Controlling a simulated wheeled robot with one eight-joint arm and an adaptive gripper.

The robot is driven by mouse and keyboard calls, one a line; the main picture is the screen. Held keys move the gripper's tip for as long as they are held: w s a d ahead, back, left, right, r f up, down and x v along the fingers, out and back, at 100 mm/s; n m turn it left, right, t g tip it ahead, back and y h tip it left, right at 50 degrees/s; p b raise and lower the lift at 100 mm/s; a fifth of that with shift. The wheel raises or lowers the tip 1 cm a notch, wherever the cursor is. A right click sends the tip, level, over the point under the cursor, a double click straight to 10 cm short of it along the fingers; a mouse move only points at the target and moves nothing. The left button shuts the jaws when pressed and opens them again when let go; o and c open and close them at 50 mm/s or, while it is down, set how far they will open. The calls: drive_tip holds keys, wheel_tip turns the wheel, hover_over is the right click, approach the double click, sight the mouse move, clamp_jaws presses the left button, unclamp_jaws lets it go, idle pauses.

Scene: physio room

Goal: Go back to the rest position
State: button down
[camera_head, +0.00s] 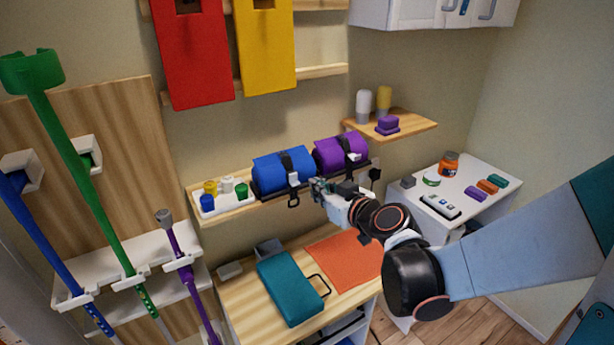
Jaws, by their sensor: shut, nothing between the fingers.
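My gripper (321,187) is at the end of my arm, which reaches in from the right side of the view. It is in front of the wall shelf, just below and beside the purple roll (340,152) and right of the blue roll (270,173). From this view I cannot tell whether it touches the rolls or their straps. Its fingers are small here and look shut, with nothing seen between them. My arm hides part of the wall and the right end of the wooden bench top.
A teal case (288,287) and an orange mat (348,262) lie on the bench below. A white side table (468,172) with small items stands at right. A small corner shelf (415,127) is above it. Crutches and a cane (178,250) stand at left.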

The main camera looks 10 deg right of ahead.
drive_tip(key=shift+s+d+f, duration=0.1)
drive_tip(key=shift+s+d, duration=0.05)
drive_tip(key=shift+s, duration=0.2)
drive_tip(key=s+f+m+g+h+b, duration=0.1)
drive_tip(key=s+f+g+b, duration=0.1)
drive_tip(key=s+f+b, duration=0.2)
drive_tip(key=s+d+f+m+g+h+b, duration=0.1)
drive_tip(key=s+f+b, duration=0.3)
drive_tip(key=s, duration=0.6)
drive_tip(key=s+d+f+m+g+h+b, duration=0.1)
drive_tip(key=s+f+g+h+b, duration=0.1)
drive_tip(key=s, duration=0.6)
wheel_tip(320, 180, down, 2)
drive_tip(key=shift+d+f+m+g+h+b, duration=0.1)
drive_tip(key=shift+d+m+g+h+b, duration=0.15)
drive_tip(key=shift+g+b, duration=0.75)
